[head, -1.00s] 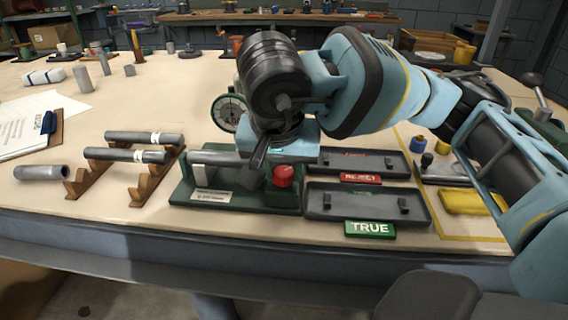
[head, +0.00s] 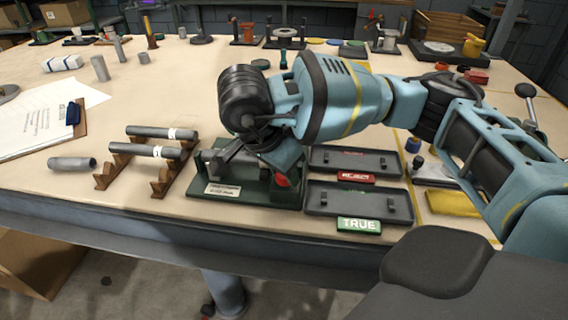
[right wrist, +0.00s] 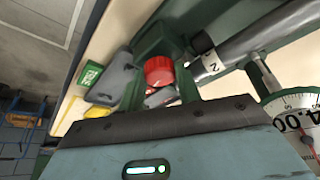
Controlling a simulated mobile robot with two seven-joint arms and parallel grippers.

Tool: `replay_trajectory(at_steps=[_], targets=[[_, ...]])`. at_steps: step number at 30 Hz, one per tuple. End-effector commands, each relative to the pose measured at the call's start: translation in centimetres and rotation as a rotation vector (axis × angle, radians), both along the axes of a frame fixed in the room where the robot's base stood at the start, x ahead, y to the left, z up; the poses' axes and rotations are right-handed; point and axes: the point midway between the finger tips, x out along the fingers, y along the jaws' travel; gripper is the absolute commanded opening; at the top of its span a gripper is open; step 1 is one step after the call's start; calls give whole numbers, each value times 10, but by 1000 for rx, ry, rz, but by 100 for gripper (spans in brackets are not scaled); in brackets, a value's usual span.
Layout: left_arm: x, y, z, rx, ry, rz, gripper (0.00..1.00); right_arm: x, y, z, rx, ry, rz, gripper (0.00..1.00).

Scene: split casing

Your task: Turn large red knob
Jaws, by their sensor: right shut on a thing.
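The red knob (head: 281,180) is at the front right end of the green fixture (head: 228,190), partly covered by my right gripper's light blue body. It shows clearly in the right wrist view (right wrist: 158,71), just beyond the gripper body. My right gripper (head: 232,156) is over the fixture, left of the knob, pointing down and left. It is shut on what looks like the grey tube marked 2 (right wrist: 228,50); the fingertip contact is largely hidden. I see no fingers on the knob. My left gripper is out of view.
A dial gauge (right wrist: 298,120) stands close beside the gripper. REJECT (head: 356,161) and TRUE (head: 358,202) trays lie right of the fixture. A wooden rack (head: 160,180) with two grey tubes and a loose tube (head: 72,163) lie to the left. Table front is mostly clear.

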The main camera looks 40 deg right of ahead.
Motion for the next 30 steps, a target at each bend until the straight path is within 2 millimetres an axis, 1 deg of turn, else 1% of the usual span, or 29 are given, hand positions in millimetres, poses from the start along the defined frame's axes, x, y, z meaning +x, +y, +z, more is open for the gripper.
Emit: replay_trajectory(at_steps=[12,13,18,26,30], targets=[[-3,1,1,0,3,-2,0,0,0,0,1,-2,-9,11],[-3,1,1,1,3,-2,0,0,0,0,1,-2,-9,35],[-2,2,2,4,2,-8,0,0,0,0,1,-2,-8,55],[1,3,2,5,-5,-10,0,0,0,1,1,-1,-8,55],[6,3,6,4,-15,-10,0,1,4,11,1,-4,-7,55]])
